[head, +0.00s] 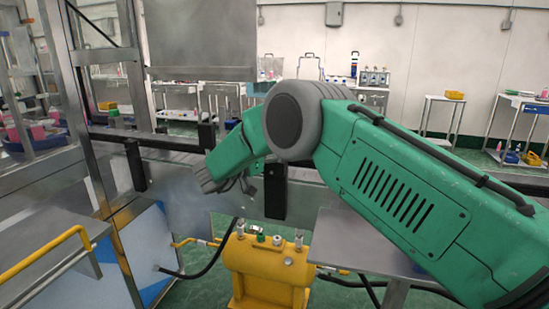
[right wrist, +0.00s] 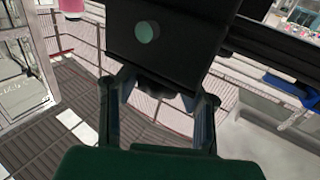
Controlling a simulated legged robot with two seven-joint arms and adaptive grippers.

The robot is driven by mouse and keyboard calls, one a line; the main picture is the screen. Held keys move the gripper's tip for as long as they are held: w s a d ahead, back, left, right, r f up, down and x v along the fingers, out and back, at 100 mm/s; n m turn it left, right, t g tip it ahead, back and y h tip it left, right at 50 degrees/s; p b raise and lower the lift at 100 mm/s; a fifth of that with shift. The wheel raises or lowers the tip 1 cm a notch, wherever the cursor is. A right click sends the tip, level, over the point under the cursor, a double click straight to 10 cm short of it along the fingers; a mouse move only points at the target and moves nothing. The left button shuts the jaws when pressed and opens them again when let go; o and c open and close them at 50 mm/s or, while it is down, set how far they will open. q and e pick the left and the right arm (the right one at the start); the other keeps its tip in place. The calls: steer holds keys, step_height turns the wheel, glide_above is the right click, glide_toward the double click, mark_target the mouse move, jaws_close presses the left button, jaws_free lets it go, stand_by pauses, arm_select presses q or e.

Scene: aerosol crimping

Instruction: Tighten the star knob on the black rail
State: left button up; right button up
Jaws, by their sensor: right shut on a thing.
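The black rail (head: 165,143) runs across the front of the machine in the head view, with black brackets hanging from it. The right-hand bracket (head: 275,191) is beside my right gripper; a black plate with a pale green round spot (right wrist: 147,31) fills the top of the right wrist view. The star knob (right wrist: 158,88) is a small dark shape below that plate, mostly in shadow. My right gripper (right wrist: 160,96) has its fingers on either side of the knob and is shut on it. In the head view my green arm partly hides this gripper. My left gripper is not in view.
A yellow tank (head: 265,268) with fittings and hoses stands below the rail. A grey table (head: 375,245) lies under my right arm. A yellow handrail (head: 45,262) is at the left. Benches and carts stand far behind.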

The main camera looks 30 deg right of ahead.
steer(key=shift+w+r+m+g+b, duration=0.15)
steer(key=shift+m+g+b, duration=0.3)
steer(key=shift+m+g, duration=0.35)
steer(key=shift+r+g, duration=0.15)
steer(key=shift+g, duration=0.15)
steer(key=o, duration=1.2)
steer(key=shift+a, duration=0.1)
steer(key=shift+a+f, duration=0.2)
steer(key=shift+a, duration=0.25)
steer(key=a, duration=0.7)
steer(key=s+a, duration=0.1)
steer(key=a, duration=0.3)
steer(key=shift+a, duration=0.1)
